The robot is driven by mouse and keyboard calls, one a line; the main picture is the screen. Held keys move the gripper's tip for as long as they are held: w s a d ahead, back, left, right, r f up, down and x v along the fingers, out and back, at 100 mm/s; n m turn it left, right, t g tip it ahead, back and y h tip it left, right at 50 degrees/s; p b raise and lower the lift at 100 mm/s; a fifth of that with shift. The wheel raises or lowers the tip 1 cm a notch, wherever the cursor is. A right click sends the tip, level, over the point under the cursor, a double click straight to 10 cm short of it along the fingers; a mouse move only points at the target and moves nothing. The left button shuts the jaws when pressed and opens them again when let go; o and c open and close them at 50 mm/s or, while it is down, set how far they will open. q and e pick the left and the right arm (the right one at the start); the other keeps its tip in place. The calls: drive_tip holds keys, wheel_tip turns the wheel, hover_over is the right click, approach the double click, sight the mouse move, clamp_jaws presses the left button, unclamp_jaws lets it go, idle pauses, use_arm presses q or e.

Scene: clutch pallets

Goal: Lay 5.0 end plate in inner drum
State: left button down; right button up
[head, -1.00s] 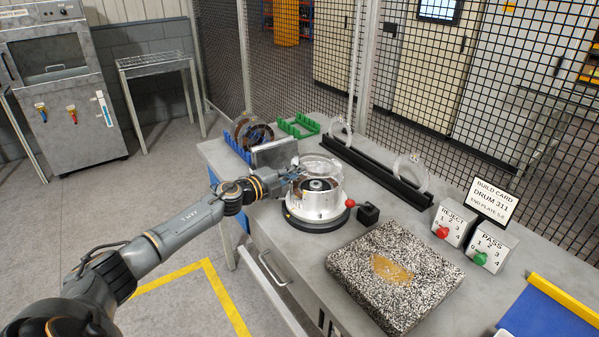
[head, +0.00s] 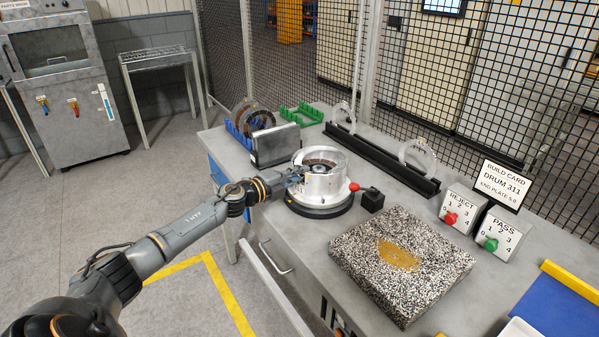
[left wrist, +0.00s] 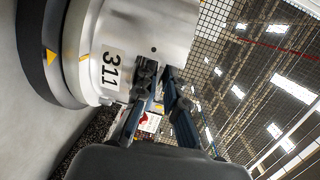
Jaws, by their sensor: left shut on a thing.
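The silver inner drum (head: 319,184) stands upright on a round black base (head: 320,207) on the bench, open at the top. Its "311" label shows in the left wrist view (left wrist: 111,70). My left gripper (head: 297,176) is at the drum's left rim, its fingers shut on a thin thing that is mostly hidden, seemingly the end plate. In the left wrist view the fingertips (left wrist: 158,72) are close to the drum's wall. A shiny ring edge and a brown ring show inside the drum mouth; I cannot tell whether the plate lies flat. My right gripper is out of view.
Two clear rings (head: 417,157) stand on a black rack (head: 382,160) behind the drum. A grey box (head: 276,146) stands close on the left. A red-knobbed lever (head: 354,187) and a speckled slab (head: 402,289) are on the right. A build card (head: 501,184) reads end plate 5.0.

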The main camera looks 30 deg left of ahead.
use_arm(q)
drive_tip(key=shift+d+f, duration=0.1)
drive_tip(key=shift+f, duration=0.2)
drive_tip(key=c, duration=1.4)
unclamp_jaws()
drive_tip(key=shift+o, duration=0.2)
drive_tip(key=shift+d+f, duration=0.1)
drive_tip(key=shift+f, duration=0.2)
drive_tip(key=shift+s+f+b, duration=0.15)
drive_tip(key=shift+f+b, duration=0.2)
drive_tip(key=shift+b, duration=0.1)
drive_tip(key=a+f+v, duration=0.1)
drive_tip(key=v, duration=0.4)
wheel_tip(320, 180, up, 11)
drive_tip(key=s+p, duration=0.2)
drive_tip(key=p, duration=0.7)
drive_tip(key=shift+s+f, duration=0.2)
drive_tip(key=shift+s, duration=0.05)
